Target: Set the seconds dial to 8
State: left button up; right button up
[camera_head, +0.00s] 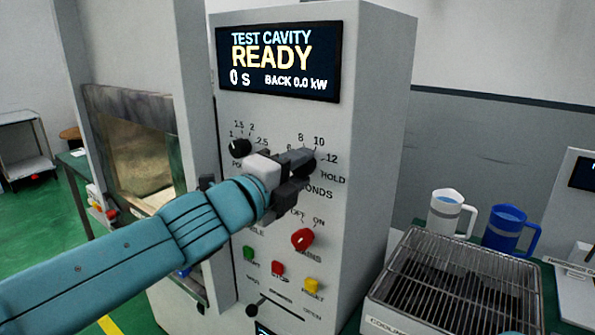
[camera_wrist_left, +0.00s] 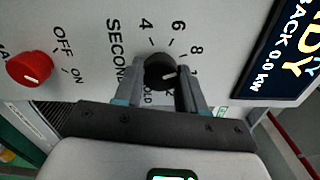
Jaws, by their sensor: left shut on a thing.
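The black seconds dial (camera_head: 308,166) is on the front panel of the grey cabinet, partly covered by my left gripper (camera_head: 298,170) in the head view. In the left wrist view the dial (camera_wrist_left: 158,68) sits between the two fingers of the gripper (camera_wrist_left: 160,88), which is shut on it. Its white pointer mark faces right in that picture, past the 8 and about toward a partly hidden label that looks like 10. The display (camera_head: 280,60) reads READY, 0 S and BACK 0.0 kW. My right gripper is out of view.
A second black knob (camera_head: 239,147) is left of the dial. The red mains knob (camera_head: 302,239) is below, above green, red and yellow buttons. A wire cooling rack (camera_head: 455,280), a white mug (camera_head: 447,212) and a blue mug (camera_head: 508,230) stand at the right.

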aim_at(299, 168)
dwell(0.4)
pick_arm(q)
jog(key=o, duration=1.1)
jog(key=v, duration=0.5)
jog(key=shift+s+a, duration=0.1)
jog(key=shift+a, duration=0.1)
jog(key=p+v, duration=0.1)
jog(key=v, duration=0.9)
jog(key=shift+s+a, duration=0.2)
jog(key=shift+s, duration=0.2)
jog(key=shift+a, duration=0.1)
